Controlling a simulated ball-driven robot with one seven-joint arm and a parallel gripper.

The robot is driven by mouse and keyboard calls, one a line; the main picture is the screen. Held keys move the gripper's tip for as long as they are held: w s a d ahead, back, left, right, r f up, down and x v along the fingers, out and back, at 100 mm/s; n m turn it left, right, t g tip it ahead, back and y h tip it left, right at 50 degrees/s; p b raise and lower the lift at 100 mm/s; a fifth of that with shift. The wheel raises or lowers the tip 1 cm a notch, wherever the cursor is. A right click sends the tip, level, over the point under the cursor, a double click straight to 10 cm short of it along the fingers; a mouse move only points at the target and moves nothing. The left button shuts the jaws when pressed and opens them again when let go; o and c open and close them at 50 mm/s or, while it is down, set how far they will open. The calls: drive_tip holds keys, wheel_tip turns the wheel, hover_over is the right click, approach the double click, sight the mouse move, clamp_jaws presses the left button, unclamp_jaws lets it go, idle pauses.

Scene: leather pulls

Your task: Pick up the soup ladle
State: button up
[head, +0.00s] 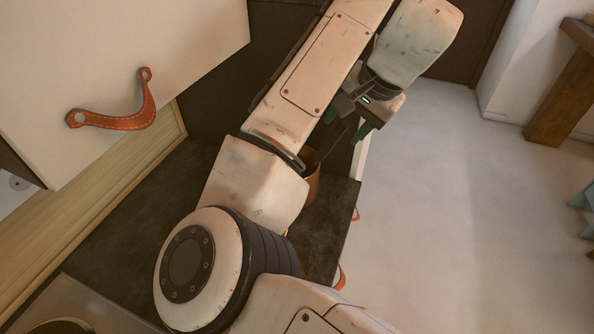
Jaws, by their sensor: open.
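My gripper (347,123) is open, with dark teal fingertips pointing down near the counter's right edge. A brown crock (313,180) stands on the dark counter below and left of the gripper, mostly hidden behind my arm. A thin dark handle (334,143) rises from about the crock towards the gripper; I cannot tell whether it is the soup ladle's. No ladle bowl is visible. I cannot tell whether the fingers touch the handle.
The dark counter (112,225) runs beneath my arm. A pale cabinet door (120,35) with an orange leather pull (115,120) hangs at upper left. A hob (85,305) is at lower left. Pale floor (450,220) is open on the right, with a wooden piece (563,100) beyond.

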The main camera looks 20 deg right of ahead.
sight(336, 135)
drive_tip(key=shift+w+p+x, duration=0.25)
drive_tip(key=shift+p+x, duration=0.55)
drive_tip(key=shift+x, duration=1.85)
drive_tip(key=shift+r, duration=0.1)
drive_tip(key=shift+c, duration=0.2)
